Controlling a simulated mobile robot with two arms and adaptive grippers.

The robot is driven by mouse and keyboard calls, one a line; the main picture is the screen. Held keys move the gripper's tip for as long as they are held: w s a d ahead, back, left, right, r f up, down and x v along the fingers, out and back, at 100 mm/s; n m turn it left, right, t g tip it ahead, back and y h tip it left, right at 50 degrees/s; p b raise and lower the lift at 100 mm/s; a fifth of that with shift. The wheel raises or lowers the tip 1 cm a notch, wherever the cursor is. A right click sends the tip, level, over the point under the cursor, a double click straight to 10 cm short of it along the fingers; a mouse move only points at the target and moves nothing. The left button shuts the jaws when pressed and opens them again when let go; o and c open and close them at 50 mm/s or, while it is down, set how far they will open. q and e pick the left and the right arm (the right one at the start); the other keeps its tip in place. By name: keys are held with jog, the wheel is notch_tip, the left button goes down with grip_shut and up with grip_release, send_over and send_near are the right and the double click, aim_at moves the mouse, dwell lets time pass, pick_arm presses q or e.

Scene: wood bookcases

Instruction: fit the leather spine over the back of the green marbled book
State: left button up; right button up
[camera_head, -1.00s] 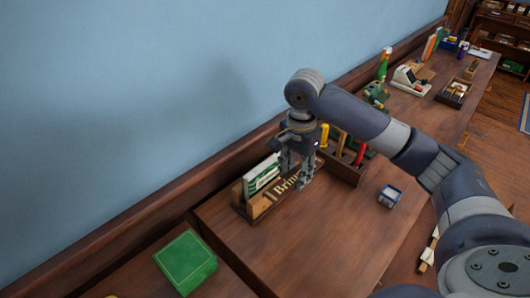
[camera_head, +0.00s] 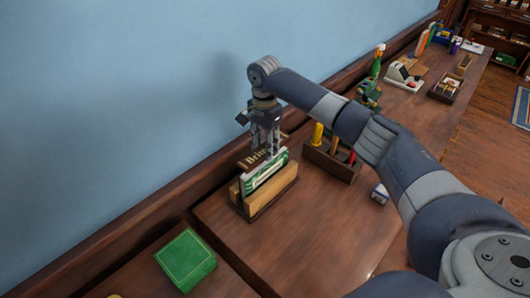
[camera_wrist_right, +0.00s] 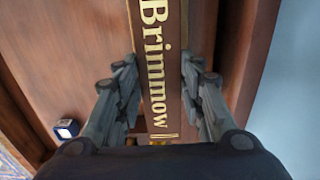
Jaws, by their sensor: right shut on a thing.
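In the wrist view the spine (camera_wrist_right: 163,75) lies lengthwise between the two fingers (camera_wrist_right: 160,100). The green marbled book (camera_head: 264,180), green with a pale edge, stands upright in a wooden holder (camera_head: 262,203). The spine is on the wall side of the book, at about its top edge in the picture. I cannot tell whether they touch. The fingertips are partly hidden around the spine. My left gripper is not in view.
A wooden tool rack (camera_head: 330,160) with coloured handles stands right of the holder. A small blue and white box (camera_head: 380,193) lies nearby. A green box (camera_head: 185,261) is at the front left. The wall (camera_head: 120,100) is close behind.

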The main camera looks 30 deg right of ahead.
aim_at(265, 162)
notch_tip(265, 162, down, 3)
jog(key=shift+f+p, duration=0.15)
jog(key=shift+p, duration=0.55)
jog(key=shift+f, duration=0.15)
jog(key=shift+f, duration=0.3)
jog(key=shift+f, duration=0.3)
jog(key=o, duration=0.9)
jog(key=shift+r, duration=0.15)
jog(key=shift+r, duration=0.3)
notch_tip(265, 162, up, 12)
jog(key=b, duration=0.2)
jog(key=shift+r+b, duration=0.2)
jog(key=shift+b, duration=0.1)
